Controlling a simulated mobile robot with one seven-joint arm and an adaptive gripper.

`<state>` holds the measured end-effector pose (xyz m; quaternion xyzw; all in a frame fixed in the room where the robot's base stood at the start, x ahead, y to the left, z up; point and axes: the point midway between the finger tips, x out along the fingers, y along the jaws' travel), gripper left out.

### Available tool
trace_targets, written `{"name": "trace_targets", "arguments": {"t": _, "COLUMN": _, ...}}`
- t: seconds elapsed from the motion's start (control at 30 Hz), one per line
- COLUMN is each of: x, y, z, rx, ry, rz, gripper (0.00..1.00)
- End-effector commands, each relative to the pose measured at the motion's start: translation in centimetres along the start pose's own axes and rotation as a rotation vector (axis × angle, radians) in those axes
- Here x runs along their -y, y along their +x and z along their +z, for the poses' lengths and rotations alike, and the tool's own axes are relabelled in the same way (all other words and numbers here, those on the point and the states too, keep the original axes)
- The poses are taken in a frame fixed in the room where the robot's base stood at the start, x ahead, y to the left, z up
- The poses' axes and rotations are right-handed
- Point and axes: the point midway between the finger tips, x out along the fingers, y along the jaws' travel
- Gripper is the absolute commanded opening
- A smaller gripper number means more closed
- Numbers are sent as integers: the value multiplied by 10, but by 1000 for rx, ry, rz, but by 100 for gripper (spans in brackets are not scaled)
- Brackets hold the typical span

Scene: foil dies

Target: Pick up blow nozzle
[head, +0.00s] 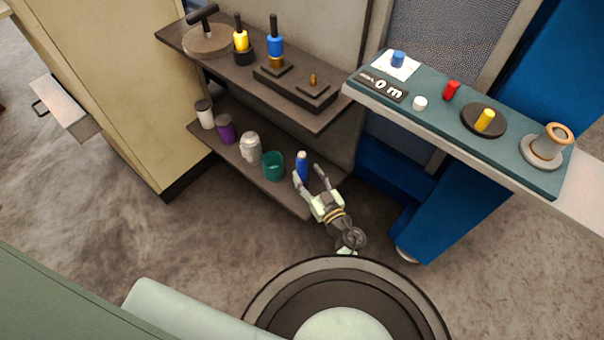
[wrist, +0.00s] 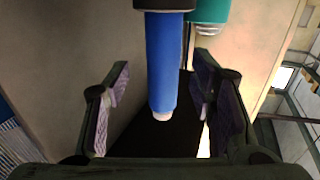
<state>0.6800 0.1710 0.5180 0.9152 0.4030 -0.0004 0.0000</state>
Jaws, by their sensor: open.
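The slim blue cylinder with a pale tip (head: 302,166), which looks like the blow nozzle, stands at the right end of the lower shelf (head: 238,157). In the wrist view the blue cylinder (wrist: 163,65) lies between the two finger lines, with a dark end at the top and a white tip at the bottom. My gripper (head: 308,174) is open, its fingers to either side of the cylinder in the head view. In the wrist view gaps show between the cylinder and both fingers. I cannot tell how deep it is between them.
A teal cup (head: 273,166) stands close left of the cylinder, then a grey-white jar (head: 250,148), a purple can (head: 225,129) and a white dark-topped jar (head: 204,114). The upper shelf (head: 300,121) overhangs behind. A teal bench (head: 443,115) with small parts is at right.

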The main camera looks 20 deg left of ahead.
Motion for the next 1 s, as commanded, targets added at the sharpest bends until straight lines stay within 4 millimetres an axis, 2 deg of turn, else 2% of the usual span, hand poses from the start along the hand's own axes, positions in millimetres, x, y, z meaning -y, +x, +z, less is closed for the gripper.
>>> {"name": "trace_targets", "arguments": {"t": 0.03, "x": 2, "y": 8, "z": 8, "rx": -3, "ry": -3, "rz": -1, "gripper": 50}}
{"name": "trace_targets", "arguments": {"t": 0.23, "x": 4, "y": 33, "z": 6, "rx": -2, "ry": -3, "rz": -1, "gripper": 50}}
{"name": "trace_targets", "arguments": {"t": 0.53, "x": 4, "y": 38, "z": 2, "rx": -1, "ry": -1, "rz": 0, "gripper": 50}}
{"name": "trace_targets", "arguments": {"t": 1.0, "x": 4, "y": 38, "z": 3, "rx": -1, "ry": -1, "rz": 0, "gripper": 20}}
